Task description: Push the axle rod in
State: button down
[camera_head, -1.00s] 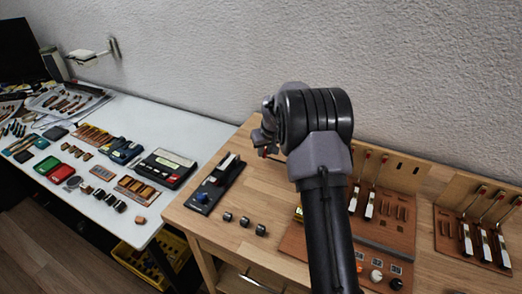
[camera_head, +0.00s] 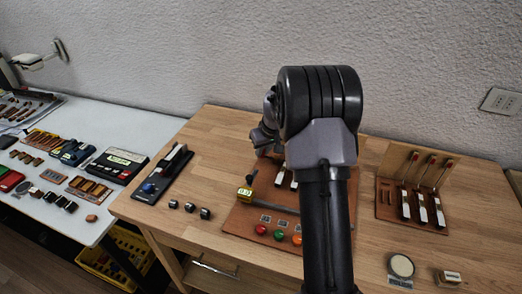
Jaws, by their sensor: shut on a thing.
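A grey bar (camera_head: 282,207), which looks like the axle rod, lies along the brown board (camera_head: 237,218) in the middle of the wooden table. A yellow block (camera_head: 245,194) with a small display sits near its left end. The bar's right part runs behind my arm, so I cannot see that end or how deep it sits. Two upright white-faced keys (camera_head: 279,178) show behind the bar. My arm stands in front of the board. Its wrist shows over the board's back part, but the gripper's fingers are hidden behind my arm.
Red, orange and green knobs line the board's front. Several black cubes (camera_head: 189,207) and a black device (camera_head: 160,176) lie left. A second key rack (camera_head: 384,213), a round disc (camera_head: 401,267) and a small block (camera_head: 447,278) are right. A white table (camera_head: 135,136) holds many parts.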

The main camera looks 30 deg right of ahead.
dwell(0.3)
jog(key=c, duration=1.4)
grip_release()
